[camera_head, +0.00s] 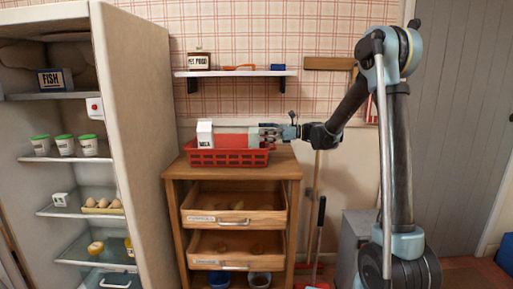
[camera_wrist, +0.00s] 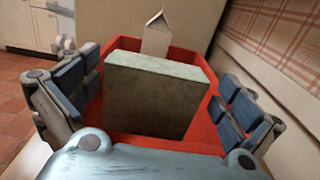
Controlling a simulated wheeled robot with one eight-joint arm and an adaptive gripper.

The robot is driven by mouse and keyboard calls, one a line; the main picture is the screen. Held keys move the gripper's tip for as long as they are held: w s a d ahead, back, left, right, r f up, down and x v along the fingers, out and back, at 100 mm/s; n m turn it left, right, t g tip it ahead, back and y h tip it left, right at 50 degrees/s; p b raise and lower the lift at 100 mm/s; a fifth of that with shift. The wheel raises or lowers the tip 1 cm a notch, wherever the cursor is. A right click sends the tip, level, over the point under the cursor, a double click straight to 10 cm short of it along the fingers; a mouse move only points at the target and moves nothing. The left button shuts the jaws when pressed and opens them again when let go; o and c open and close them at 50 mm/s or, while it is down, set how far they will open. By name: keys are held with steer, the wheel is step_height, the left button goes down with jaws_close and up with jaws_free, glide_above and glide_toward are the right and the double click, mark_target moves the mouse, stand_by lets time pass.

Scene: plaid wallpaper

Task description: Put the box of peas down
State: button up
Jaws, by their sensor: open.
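A pale grey-green box (camera_head: 236,139), likely the box of peas, sits in a red basket (camera_head: 228,158) on top of a wooden drawer unit. In the wrist view the box (camera_wrist: 150,95) stands between my fingers, with the red basket (camera_wrist: 212,105) around it. My gripper (camera_head: 262,134) is open at the right end of the box. The wrist view shows its fingers (camera_wrist: 157,72) spread, with gaps on both sides of the box. No label is readable on the box, and its lower part is hidden by the basket.
A milk carton (camera_head: 205,134) stands in the basket just beyond the box. A wall shelf (camera_head: 236,73) with a pet food jar (camera_head: 199,60) hangs above. The wooden unit (camera_head: 285,166) has two drawers pulled out. An open fridge (camera_head: 135,130) stands at left.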

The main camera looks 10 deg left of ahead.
steer(key=x, duration=0.2)
steer(key=shift+s+a, duration=0.1)
steer(key=shift+a, duration=0.25)
steer(key=c, duration=1.5)
